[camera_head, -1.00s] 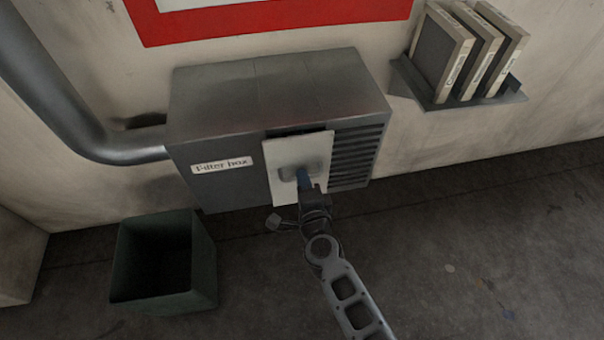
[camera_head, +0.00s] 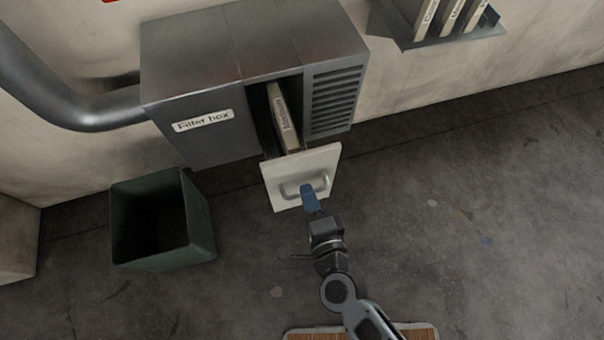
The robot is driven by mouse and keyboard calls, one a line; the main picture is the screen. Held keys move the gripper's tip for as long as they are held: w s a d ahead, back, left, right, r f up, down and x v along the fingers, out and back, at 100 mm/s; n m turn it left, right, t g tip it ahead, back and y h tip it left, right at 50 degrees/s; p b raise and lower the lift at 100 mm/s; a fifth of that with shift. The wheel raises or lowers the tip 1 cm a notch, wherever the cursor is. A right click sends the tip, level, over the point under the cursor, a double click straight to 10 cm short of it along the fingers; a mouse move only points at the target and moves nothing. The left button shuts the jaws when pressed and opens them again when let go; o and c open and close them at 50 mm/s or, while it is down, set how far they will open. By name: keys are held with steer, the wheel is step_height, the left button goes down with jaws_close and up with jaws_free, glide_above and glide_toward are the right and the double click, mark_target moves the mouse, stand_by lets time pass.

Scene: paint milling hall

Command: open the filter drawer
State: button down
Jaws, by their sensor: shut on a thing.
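The grey filter box (camera_head: 205,85) is on the wall and carries a label reading "Filter box". Its filter drawer has a pale front panel (camera_head: 326,164) and stands pulled out from the box. A filter (camera_head: 281,112) shows upright inside the opening behind the panel. A metal bar handle (camera_head: 290,190) is on the panel. My gripper (camera_head: 309,193) has blue fingers and is shut on the handle at its middle, in front of the panel. The fingers hide part of the handle.
A dark green open bin (camera_head: 190,240) stands on the floor below left of the box. A shelf (camera_head: 420,40) with several filters is on the wall at upper right. A thick pipe (camera_head: 75,108) joins the box's left side. The floor at right is clear.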

steer(key=shift+f+b+v, duration=0.1)
steer(key=shift+f+v, duration=0.1)
steer(key=shift+v, duration=0.75)
steer(key=shift+f+b+v, duration=0.15)
steer(key=shift+f+v, duration=0.05)
steer(key=shift+v, duration=0.8)
steer(key=shift+f+b+v, duration=0.1)
steer(key=shift+f+v, duration=0.1)
steer(key=shift+v, duration=0.75)
steer(key=shift+s+d, duration=0.1)
steer(key=c, duration=1.2)
jaws_free()
steer(key=shift+o, duration=0.2)
steer(key=b+v, duration=0.1)
steer(key=v, duration=0.6)
steer(key=shift+s, duration=0.35)
steer(key=shift+d+r, duration=0.1)
steer(key=shift+d, duration=0.05)
